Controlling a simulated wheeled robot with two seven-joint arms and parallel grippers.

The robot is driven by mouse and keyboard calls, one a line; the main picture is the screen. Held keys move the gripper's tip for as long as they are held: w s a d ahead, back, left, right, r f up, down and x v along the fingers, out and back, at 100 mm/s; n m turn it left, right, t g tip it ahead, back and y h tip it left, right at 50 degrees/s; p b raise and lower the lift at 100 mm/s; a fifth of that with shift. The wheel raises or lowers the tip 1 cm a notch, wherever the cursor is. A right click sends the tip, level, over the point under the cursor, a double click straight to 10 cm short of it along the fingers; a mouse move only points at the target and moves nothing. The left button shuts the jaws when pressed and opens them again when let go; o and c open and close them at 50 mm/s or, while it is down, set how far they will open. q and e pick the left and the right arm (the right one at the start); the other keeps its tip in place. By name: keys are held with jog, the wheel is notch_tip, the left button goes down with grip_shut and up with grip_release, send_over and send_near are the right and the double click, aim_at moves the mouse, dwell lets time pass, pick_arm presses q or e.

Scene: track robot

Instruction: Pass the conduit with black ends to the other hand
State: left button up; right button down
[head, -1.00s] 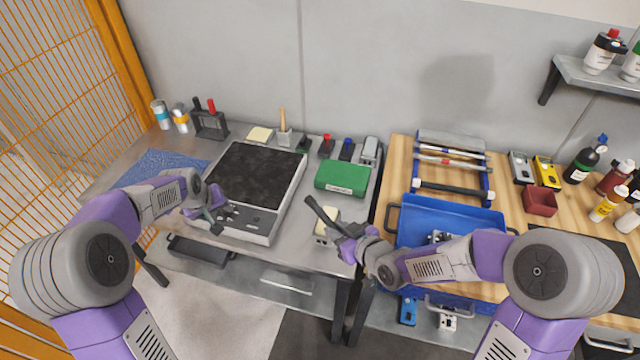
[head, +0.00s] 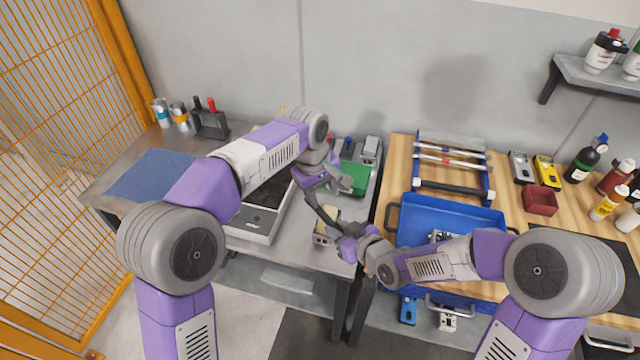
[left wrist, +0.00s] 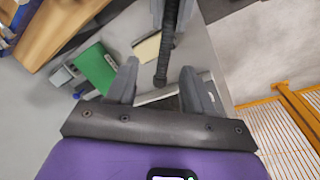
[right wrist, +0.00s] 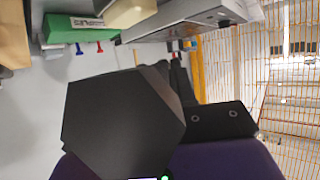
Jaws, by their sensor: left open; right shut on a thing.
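The conduit, a dark rod with black ends (head: 321,212), is held by my right gripper (head: 347,236) and slants up and left in the head view. In the left wrist view the conduit (left wrist: 168,42) comes in from the top. Its free black end lies between the spread fingers of my left gripper (left wrist: 160,72), with gaps on both sides. In the head view my left gripper (head: 338,182) is open just above and right of that end. In the right wrist view a large black end of the conduit (right wrist: 120,122) hides most of the right gripper's fingers.
A blue tray (head: 470,212) and a rack (head: 450,160) stand on the wooden bench at right.

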pick_arm(q)
jog(key=f, duration=0.3)
jog(key=d+f, duration=0.1)
jog(key=f, duration=0.1)
jog(key=w+f, duration=0.1)
jog(key=f, duration=0.2)
jog(key=shift+d+f, duration=0.2)
jog(key=shift+f, duration=0.15)
jog(key=shift+c, duration=0.3)
grip_shut()
pick_arm(e)
jog(key=shift+a, duration=0.1)
pick_arm(q)
jog(key=shift+d+r, duration=0.1)
pick_arm(e)
jog(key=c, duration=0.8)
grip_release()
jog(key=shift+s, duration=0.1)
